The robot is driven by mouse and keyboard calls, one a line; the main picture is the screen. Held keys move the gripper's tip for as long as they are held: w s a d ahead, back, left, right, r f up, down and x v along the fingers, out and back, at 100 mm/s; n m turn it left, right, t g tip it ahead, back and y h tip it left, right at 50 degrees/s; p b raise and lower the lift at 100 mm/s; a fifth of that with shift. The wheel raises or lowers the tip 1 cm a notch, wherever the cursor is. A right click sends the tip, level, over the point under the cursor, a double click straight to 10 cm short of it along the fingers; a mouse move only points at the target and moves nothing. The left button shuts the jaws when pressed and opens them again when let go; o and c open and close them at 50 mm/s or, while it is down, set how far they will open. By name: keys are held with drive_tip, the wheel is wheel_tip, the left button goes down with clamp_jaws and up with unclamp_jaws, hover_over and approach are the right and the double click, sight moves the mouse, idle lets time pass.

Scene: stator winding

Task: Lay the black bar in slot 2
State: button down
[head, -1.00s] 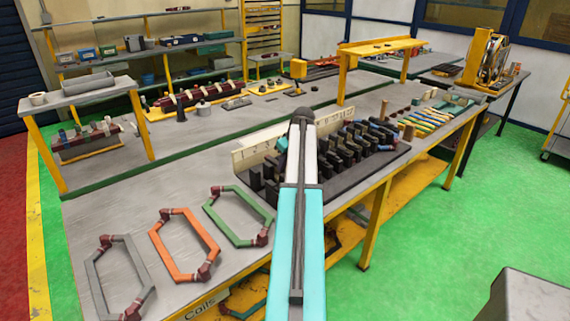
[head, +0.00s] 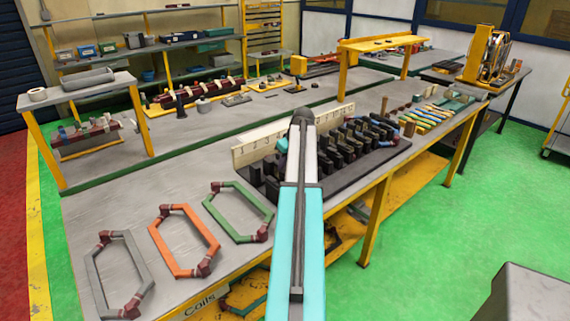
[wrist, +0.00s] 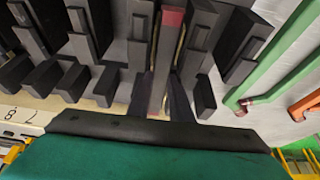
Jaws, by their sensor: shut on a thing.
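The slotted stator fixture, with its rows of black blocks (head: 355,140), stands on the bench beyond my arm. In the wrist view, my gripper (wrist: 163,100) is shut on a dark bar (wrist: 162,65) with a dark red end. The bar points away from the gripper, between two rows of black blocks, with pale slot lining showing beside it. I cannot tell whether it rests on the slot floor. A pale numbered board (head: 256,150) stands along the fixture's back edge; my arm hides part of it. My gripper is hidden in the head view.
Green (head: 238,212), orange (head: 184,242) and grey (head: 119,275) coils lie on the bench at left. Coloured tools (head: 430,118) lie at the right end. Black blocks stand close on both sides of my gripper. A yellow-framed shelf (head: 80,100) stands at back left.

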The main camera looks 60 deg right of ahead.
drive_tip(key=shift+f, duration=0.6)
idle(0.3)
drive_tip(key=c, duration=1.5)
unclamp_jaws()
drive_tip(key=shift+r, duration=0.9)
drive_tip(key=shift+r+p, duration=1.95)
drive_tip(key=shift+r, duration=1.7)
drive_tip(key=shift+b+v, duration=1.85)
drive_tip(key=shift+v, duration=5.05)
